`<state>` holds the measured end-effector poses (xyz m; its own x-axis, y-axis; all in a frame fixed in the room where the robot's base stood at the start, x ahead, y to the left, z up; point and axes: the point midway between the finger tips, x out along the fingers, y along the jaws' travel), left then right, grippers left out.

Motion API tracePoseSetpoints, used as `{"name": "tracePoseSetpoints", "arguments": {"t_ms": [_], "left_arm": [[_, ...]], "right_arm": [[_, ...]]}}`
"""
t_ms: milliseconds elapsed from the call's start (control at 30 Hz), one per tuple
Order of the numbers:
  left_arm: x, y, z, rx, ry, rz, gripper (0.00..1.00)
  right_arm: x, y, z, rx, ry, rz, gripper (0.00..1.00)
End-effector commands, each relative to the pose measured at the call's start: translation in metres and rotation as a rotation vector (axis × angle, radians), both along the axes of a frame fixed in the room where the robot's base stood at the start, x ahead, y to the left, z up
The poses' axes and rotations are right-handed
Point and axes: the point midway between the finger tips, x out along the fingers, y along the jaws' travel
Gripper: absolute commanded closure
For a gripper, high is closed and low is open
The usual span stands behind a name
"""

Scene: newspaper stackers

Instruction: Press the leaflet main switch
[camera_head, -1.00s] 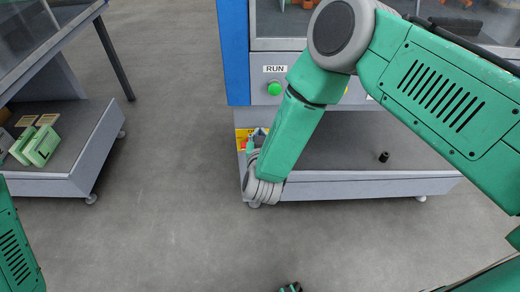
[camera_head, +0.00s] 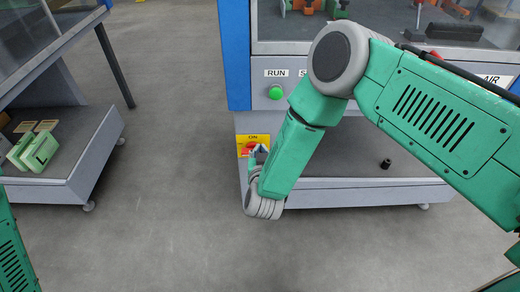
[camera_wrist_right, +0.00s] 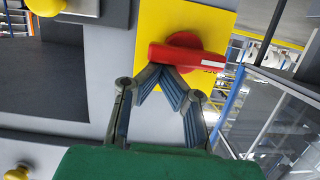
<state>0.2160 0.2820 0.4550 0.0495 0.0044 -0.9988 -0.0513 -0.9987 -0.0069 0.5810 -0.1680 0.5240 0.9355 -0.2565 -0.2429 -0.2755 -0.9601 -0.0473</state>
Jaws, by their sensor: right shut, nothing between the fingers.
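The main switch is a red rotary handle (camera_wrist_right: 187,55) on a yellow plate (camera_wrist_right: 218,80) in the right wrist view. Its handle lies roughly level in that picture. My left gripper is out of view.
A green RUN button (camera_head: 275,93) is on the panel above. A lower shelf (camera_head: 345,155) with a small black cylinder (camera_head: 385,163) is to the right. A cart (camera_head: 88,150) with green-edged boxes (camera_head: 40,150) stands left. The floor between is clear.

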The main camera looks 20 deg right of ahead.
Motion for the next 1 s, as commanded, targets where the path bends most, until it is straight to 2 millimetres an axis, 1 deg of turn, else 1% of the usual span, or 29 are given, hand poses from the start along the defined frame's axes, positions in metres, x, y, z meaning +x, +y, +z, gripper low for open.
{"name": "tracePoseSetpoints", "arguments": {"t_ms": [567,767,1000], "left_arm": [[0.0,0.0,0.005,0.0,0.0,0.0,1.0],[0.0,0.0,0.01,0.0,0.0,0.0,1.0],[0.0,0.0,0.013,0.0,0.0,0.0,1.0]], "right_arm": [[-0.001,-0.003,-0.003,0.107,-0.029,-0.002,1.0],[-0.002,-0.006,-0.006,0.22,-0.059,-0.002,1.0],[-0.003,-0.01,-0.014,0.433,-0.121,-0.003,1.0]]}}
